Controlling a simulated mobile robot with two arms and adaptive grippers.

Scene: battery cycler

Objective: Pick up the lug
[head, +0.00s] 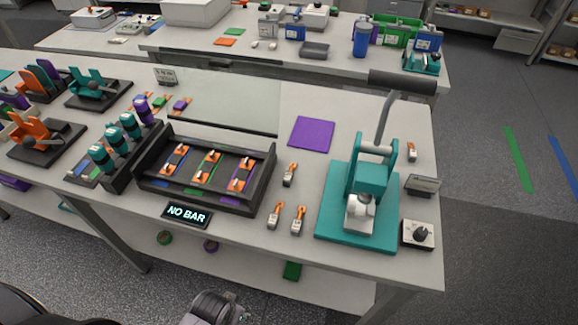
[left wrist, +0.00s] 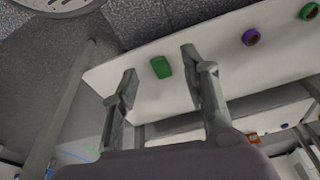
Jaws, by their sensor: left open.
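Several small lugs with orange tops and pale grey bodies lie on the table. Two lie near the front edge, a left one (head: 274,216) and a right one (head: 298,220). Another lug (head: 289,174) lies behind them, and one more (head: 411,152) lies right of the teal press. What looks like my left gripper (head: 228,307) shows at the bottom of the head view, in front of the table and away from the lugs. In the left wrist view my left gripper (left wrist: 160,64) has its two fingers spread with nothing between them. My right gripper is not in view.
The teal press (head: 331,215) stands right of the lugs, with its lever raised. A black tray (head: 225,205) and a NO BAR display (head: 186,215) are left. A purple mat (head: 312,134) lies behind. A green block (head: 291,270) sits on the shelf below the tabletop.

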